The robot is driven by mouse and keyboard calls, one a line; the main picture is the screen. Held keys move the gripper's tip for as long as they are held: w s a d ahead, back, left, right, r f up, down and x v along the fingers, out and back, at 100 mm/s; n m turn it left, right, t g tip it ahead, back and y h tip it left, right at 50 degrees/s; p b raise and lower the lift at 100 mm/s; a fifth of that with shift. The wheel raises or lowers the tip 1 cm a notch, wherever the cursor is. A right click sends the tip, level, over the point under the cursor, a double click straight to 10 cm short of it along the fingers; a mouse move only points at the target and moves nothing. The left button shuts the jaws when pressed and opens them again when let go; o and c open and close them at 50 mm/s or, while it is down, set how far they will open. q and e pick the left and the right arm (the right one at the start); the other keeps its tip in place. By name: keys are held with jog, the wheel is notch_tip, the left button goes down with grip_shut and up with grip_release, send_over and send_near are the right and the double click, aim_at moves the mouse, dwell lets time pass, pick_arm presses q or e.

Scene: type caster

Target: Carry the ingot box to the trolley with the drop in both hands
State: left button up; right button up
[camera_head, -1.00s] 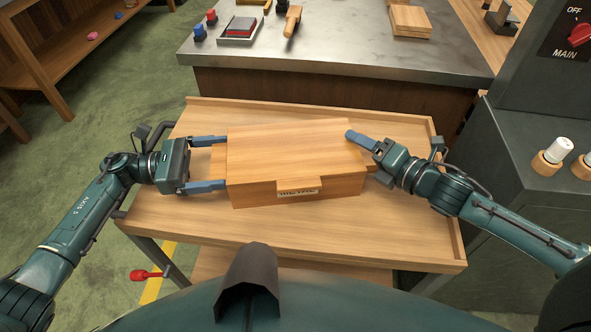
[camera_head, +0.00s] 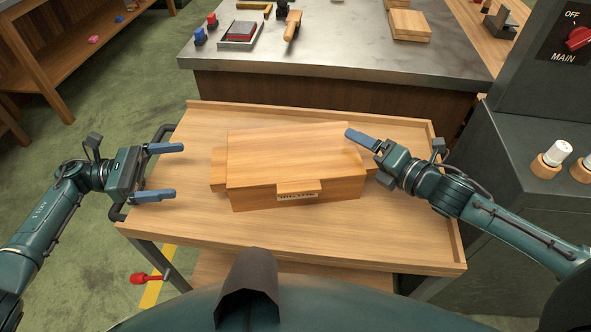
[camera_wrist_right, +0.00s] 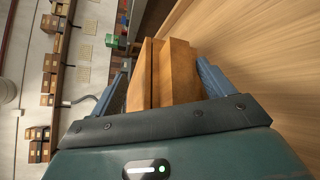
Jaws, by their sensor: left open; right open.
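The ingot box (camera_head: 293,160), a lidded wooden box with a small label on its front, sits on the wooden trolley top (camera_head: 200,232). A block-like handle (camera_head: 218,169) juts from its left end. My left gripper (camera_head: 168,171) is open and empty, left of the box and apart from it. My right gripper (camera_head: 366,158) is at the box's right end; one finger shows above the lid's edge and the other is hidden. In the right wrist view, the open fingers stand on both sides of the box's end (camera_wrist_right: 165,72); I cannot tell whether they touch it.
A metal-topped bench (camera_head: 330,55) with tools and wooden blocks stands behind the trolley. A dark machine cabinet (camera_head: 535,190) with a red switch (camera_head: 579,38) stands at the right. A raised rim edges the trolley. Green floor is free at the left.

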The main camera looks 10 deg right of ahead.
pick_arm(q)
jog(key=shift+a, duration=1.25)
pick_arm(e)
jog(key=shift+s+d, duration=0.2)
jog(key=shift+s, duration=0.05)
jog(key=v, duration=0.9)
jog(key=shift+f, duration=0.15)
jog(key=shift+v, duration=1.2)
